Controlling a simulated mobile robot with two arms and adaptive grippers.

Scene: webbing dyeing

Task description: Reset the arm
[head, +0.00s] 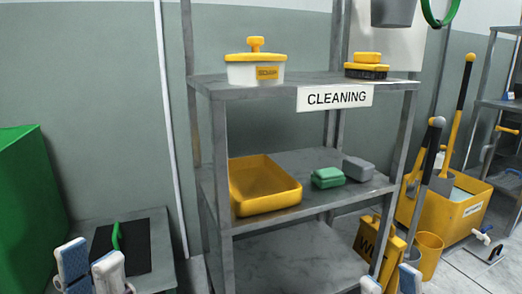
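My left gripper (89,257) shows at the bottom left, in front of a low grey table (160,245). Its two pale, blue-padded fingers stand apart with nothing seen between them. My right gripper (390,279) shows at the bottom edge, right of centre, in front of the shelf's lower right side. Its two fingertips are apart and no held thing shows between them. Most of both arms is out of view.
A grey shelf labelled CLEANING (338,97) holds a soap tub (255,70), a brush (367,72), a yellow tray (263,190) and sponges (327,178). A black mat (138,255) with a green item lies left. A yellow mop bucket (455,215) stands right.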

